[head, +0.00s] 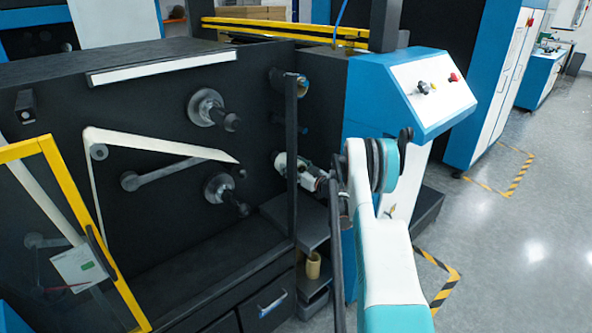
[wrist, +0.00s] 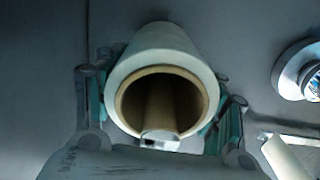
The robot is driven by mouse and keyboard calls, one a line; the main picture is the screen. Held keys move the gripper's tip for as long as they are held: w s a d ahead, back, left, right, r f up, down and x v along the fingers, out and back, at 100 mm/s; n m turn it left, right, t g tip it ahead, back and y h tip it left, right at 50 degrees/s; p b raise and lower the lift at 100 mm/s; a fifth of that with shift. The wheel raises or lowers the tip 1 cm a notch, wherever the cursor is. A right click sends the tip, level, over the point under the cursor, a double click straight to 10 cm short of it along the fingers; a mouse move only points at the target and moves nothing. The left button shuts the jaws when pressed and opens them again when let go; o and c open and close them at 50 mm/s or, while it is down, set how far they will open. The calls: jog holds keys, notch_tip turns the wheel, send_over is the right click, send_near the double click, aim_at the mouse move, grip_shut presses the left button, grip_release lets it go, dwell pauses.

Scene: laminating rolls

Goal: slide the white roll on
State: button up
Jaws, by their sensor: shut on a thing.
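The white roll (wrist: 165,48) fills the middle of the wrist view, with its open brown core facing me. My gripper (wrist: 160,110) is shut on it, with a finger on each side. A shaft (wrist: 160,105) with a bright metal end shows inside the core, so the roll appears to be around it. The shaft sits low in the opening. How far the roll is along it, and whether it touches the panel, I cannot tell. In the head view the roll (head: 281,161) is a small pale shape at the black panel, partly hidden by my gripper (head: 304,173).
Two hubs, upper (head: 207,107) and lower (head: 222,190), stick out left of my gripper. A dark upright post (head: 291,150) stands close by. The yellow-framed guard door (head: 75,200) is at the left. A tan core (head: 313,265) stands on a low shelf.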

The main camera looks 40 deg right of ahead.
jog(key=shift+w+r, duration=0.1)
jog(key=shift+w, duration=0.35)
jog(key=shift+w+r, duration=0.35)
jog(key=shift+w+a+r, duration=0.15)
jog(key=o, duration=1.4)
jog(key=shift+s+f, duration=0.2)
jog(key=shift+s, duration=0.25)
jog(key=s, duration=0.4)
jog(key=s+d, duration=0.1)
jog(key=s, duration=0.7)
jog(key=shift+s+d+f, duration=0.15)
jog(key=shift+f, duration=0.2)
